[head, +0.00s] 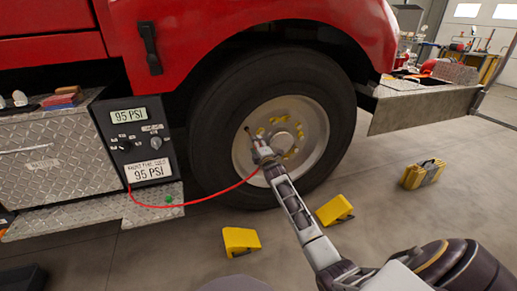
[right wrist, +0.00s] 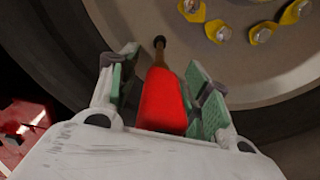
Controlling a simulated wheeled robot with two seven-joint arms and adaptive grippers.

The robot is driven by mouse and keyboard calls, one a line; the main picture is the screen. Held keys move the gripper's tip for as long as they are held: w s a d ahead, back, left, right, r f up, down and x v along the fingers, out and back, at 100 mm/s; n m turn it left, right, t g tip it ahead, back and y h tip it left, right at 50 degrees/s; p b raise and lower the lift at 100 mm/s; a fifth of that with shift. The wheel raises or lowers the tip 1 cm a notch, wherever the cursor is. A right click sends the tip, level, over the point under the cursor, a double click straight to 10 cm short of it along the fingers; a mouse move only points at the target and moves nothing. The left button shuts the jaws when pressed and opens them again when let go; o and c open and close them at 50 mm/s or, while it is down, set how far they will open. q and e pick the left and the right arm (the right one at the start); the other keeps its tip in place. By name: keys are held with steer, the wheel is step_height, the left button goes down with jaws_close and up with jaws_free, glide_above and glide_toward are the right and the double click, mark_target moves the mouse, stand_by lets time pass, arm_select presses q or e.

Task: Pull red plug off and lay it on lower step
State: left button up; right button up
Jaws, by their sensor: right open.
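The red plug (right wrist: 160,100) sits on the end of a thin brownish valve stem at the wheel (head: 290,115). In the right wrist view it lies between the two green-padded fingers of my right gripper (right wrist: 166,75). The fingers are open, one on each side of the plug; a gap shows on the right side. In the head view my right gripper (head: 262,152) is at the hub face and hides most of the plug. The lower step (head: 95,219), a diamond-plate ledge, lies below the panel to the left. My left gripper is out of view.
A red hose (head: 225,190) hangs from the gauge panel (head: 138,140), which reads 95 PSI, to the gripper area. A small green item (head: 169,199) is on the step.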

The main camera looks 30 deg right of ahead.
steer(key=shift+p, duration=0.65)
stand_by(0.9)
jaws_close()
stand_by(0.5)
steer(key=shift+p+v, duration=2.45)
steer(key=shift+v, duration=0.55)
steer(key=shift+w+a+r, duration=0.1)
